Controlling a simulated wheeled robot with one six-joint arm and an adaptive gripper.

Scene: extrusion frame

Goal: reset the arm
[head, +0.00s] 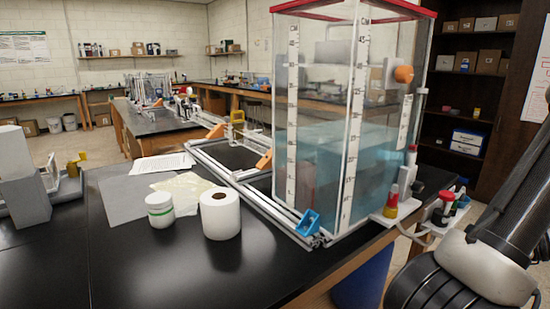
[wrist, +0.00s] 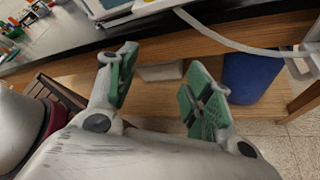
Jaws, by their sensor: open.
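My gripper (wrist: 160,95) shows in the wrist view with its two green-padded fingers spread apart and nothing between them. It hangs beside the front edge of the black bench, over the floor and a lower wooden shelf. In the head view my arm comes in at the lower right, and the gripper itself is out of that view.
A tall water tank (head: 340,130) stands on an extrusion frame (head: 262,205) at the bench edge. A paper roll (head: 220,214) and a white jar (head: 160,210) stand on the black bench (head: 130,270). A blue bin (wrist: 250,78) stands below. A pale hose (wrist: 225,42) crosses near my gripper.

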